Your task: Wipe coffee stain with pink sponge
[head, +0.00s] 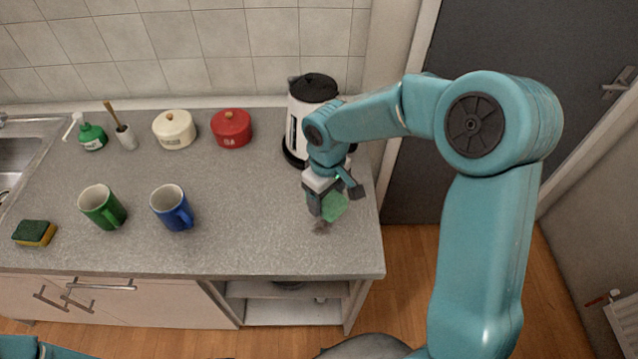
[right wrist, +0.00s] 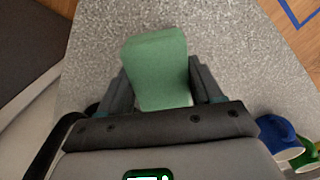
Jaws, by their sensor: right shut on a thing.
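A green sponge (head: 334,206) is held in my right gripper (head: 325,203), over the right end of the grey counter. In the right wrist view the same green sponge (right wrist: 157,68) sits between the two fingers, which are shut on it. I see no pink sponge in either view. A small dark brownish stain (head: 321,228) shows on the counter just below the gripper. The sponge hides part of the surface there, and I cannot tell whether it touches the counter. My left gripper is not in view.
A kettle (head: 313,92) stands close behind my right gripper. A blue mug (head: 172,208) and a green mug (head: 102,207) stand to the left. A yellow-green sponge (head: 34,233) lies near the sink. The counter (head: 240,230) between the blue mug and gripper is clear.

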